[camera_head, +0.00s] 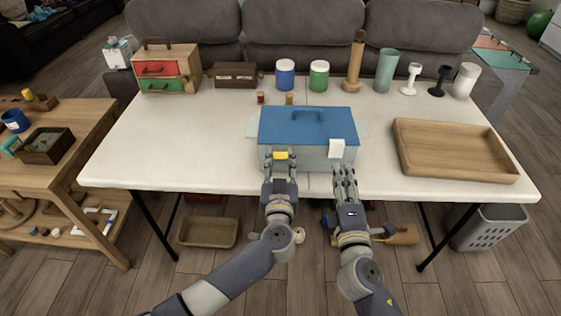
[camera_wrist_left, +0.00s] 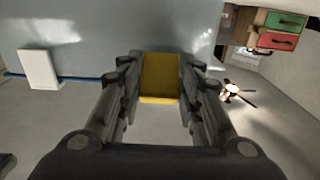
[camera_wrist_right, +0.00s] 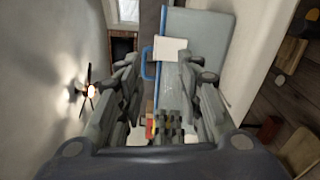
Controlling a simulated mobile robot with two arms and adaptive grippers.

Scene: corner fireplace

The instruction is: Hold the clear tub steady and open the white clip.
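The clear tub (camera_head: 310,158) stands at the table's front middle under a blue lid (camera_head: 300,125) with a blue handle. The white clip (camera_head: 336,148) is at the right of its front; it also shows in the left wrist view (camera_wrist_left: 38,68) and the right wrist view (camera_wrist_right: 170,48). My left gripper (camera_head: 280,160) is at the yellow clip (camera_wrist_left: 160,78) on the front left. Its fingers are apart, one on each side of that clip; I cannot tell whether they touch it. My right gripper (camera_head: 344,172) is open and empty, just below the white clip.
A wooden tray (camera_head: 455,150) lies to the right. A small drawer box (camera_head: 168,68), jars (camera_head: 285,74) and cups (camera_head: 386,70) line the back edge. The table (camera_head: 170,150) is clear left of the tub.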

